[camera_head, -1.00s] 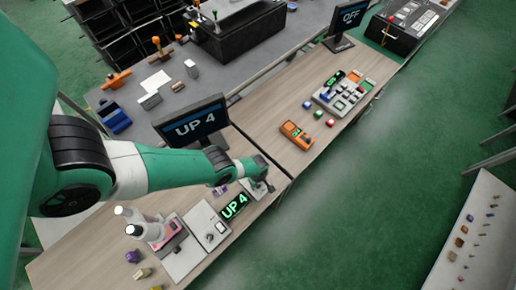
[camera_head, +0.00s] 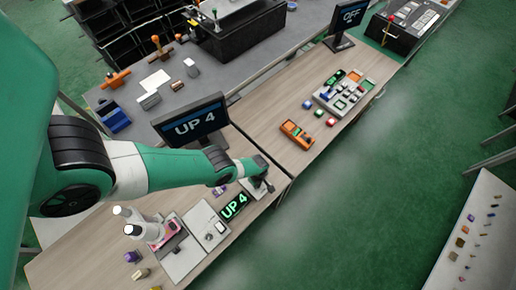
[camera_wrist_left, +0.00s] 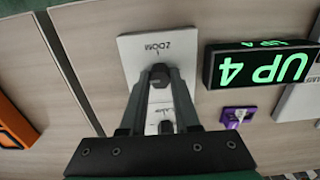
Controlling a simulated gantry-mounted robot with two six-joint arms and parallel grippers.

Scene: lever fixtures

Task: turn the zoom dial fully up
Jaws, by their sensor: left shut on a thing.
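The zoom dial (camera_wrist_left: 160,72) is a dark knob on a white panel (camera_wrist_left: 136,53) marked ZOOM in the left wrist view. My left gripper (camera_wrist_left: 160,84) is shut on it, with one finger on each side. In the head view my left gripper (camera_head: 265,185) reaches down to the panel at the bench's right end, and the dial is mostly hidden there. A small black display (camera_head: 234,206) beside the panel reads UP 4 in green; it also shows in the left wrist view (camera_wrist_left: 262,65). My right gripper is not in view.
A monitor (camera_head: 190,121) behind my arm also reads UP 4. A white microscope (camera_head: 143,226) stands left of the display. A small purple fixture (camera_wrist_left: 238,116) sits below the display in the wrist view. An orange device (camera_head: 297,134) lies on the neighbouring bench.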

